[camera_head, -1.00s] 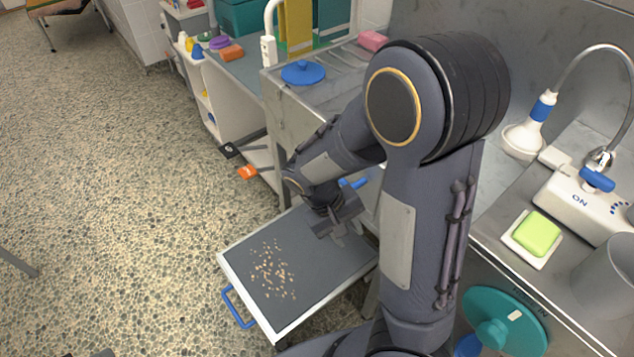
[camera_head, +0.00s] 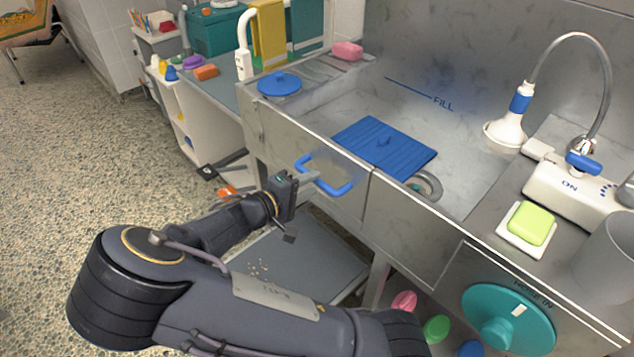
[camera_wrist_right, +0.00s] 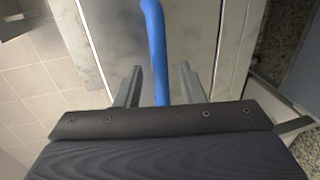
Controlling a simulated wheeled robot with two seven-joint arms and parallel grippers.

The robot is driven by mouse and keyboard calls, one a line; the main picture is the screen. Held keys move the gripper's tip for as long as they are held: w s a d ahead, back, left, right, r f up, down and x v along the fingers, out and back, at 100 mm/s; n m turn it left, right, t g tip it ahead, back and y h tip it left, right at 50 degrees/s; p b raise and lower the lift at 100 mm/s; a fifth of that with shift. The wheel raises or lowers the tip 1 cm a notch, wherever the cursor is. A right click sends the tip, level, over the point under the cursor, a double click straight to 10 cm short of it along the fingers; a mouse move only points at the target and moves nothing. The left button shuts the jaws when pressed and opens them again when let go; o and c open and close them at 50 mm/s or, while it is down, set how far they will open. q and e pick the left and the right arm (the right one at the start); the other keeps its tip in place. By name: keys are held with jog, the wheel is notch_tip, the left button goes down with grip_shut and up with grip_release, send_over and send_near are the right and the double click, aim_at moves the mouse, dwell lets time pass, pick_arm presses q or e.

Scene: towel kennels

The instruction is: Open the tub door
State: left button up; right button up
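The metal tub (camera_head: 420,215) stands at the centre right. Its door (camera_head: 338,165) is the front panel at the left, with a blue handle (camera_head: 340,190); it looks shut. My right gripper (camera_head: 305,178) is at the left end of this handle. In the right wrist view, the blue handle (camera_wrist_right: 156,50) runs between the two open fingers (camera_wrist_right: 157,85), with gaps visible on both sides. My left gripper is not in view.
A grey platform with a white rim (camera_head: 300,262) and scattered crumbs lies below the door, partly behind my arm. A blue mat (camera_head: 395,150) lies in the tub. A blue lid (camera_head: 279,84) and pink soap (camera_head: 347,51) lie on the back left ledge. A teal dial (camera_head: 510,320) is at front right.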

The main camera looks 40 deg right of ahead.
aim_at(318, 181)
jog(key=shift+x, duration=1.55)
grip_shut()
